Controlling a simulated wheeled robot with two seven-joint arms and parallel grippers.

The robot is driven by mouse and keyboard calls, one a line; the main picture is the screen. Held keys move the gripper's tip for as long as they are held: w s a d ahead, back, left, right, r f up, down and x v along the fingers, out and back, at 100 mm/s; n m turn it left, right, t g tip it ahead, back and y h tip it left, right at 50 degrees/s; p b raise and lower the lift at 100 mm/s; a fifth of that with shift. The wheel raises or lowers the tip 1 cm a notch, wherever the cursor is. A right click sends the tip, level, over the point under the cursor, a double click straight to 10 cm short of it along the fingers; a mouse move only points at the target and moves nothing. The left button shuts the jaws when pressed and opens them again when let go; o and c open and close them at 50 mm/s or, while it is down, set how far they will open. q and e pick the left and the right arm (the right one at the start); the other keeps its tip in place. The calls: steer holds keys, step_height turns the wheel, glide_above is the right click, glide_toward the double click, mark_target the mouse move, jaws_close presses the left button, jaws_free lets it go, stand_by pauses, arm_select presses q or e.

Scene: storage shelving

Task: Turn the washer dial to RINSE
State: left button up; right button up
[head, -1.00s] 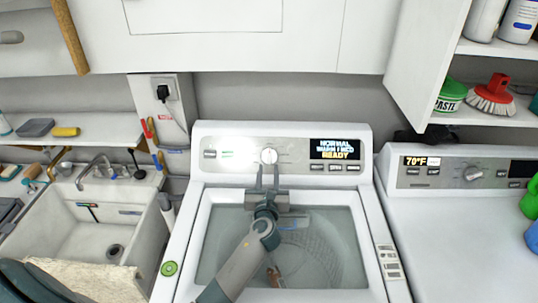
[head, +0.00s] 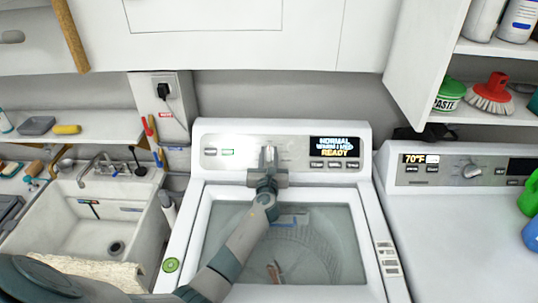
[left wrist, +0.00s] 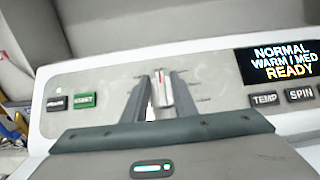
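The washer dial (left wrist: 161,90) is a pale knob with a red mark near its top, on the washer's grey control panel. The mark points about straight up. My left gripper (head: 269,149) is at the panel, its fingers on both sides of the dial. The fingers are close together and appear shut on the knob; in the head view they largely cover it. The washer display (left wrist: 283,61) reads NORMAL, WARM / MED, READY. Tick marks around the dial are too small to read. My right gripper is not in view.
A START button (left wrist: 84,100) is left of the dial; TEMP (left wrist: 264,99) and SPIN buttons are to its right. The washer's glass lid (head: 320,245) lies below my arm. A sink (head: 75,235) stands left, and a second machine (head: 450,210) right. White cupboards hang above.

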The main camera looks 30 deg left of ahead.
arm_select(q)
jaws_close()
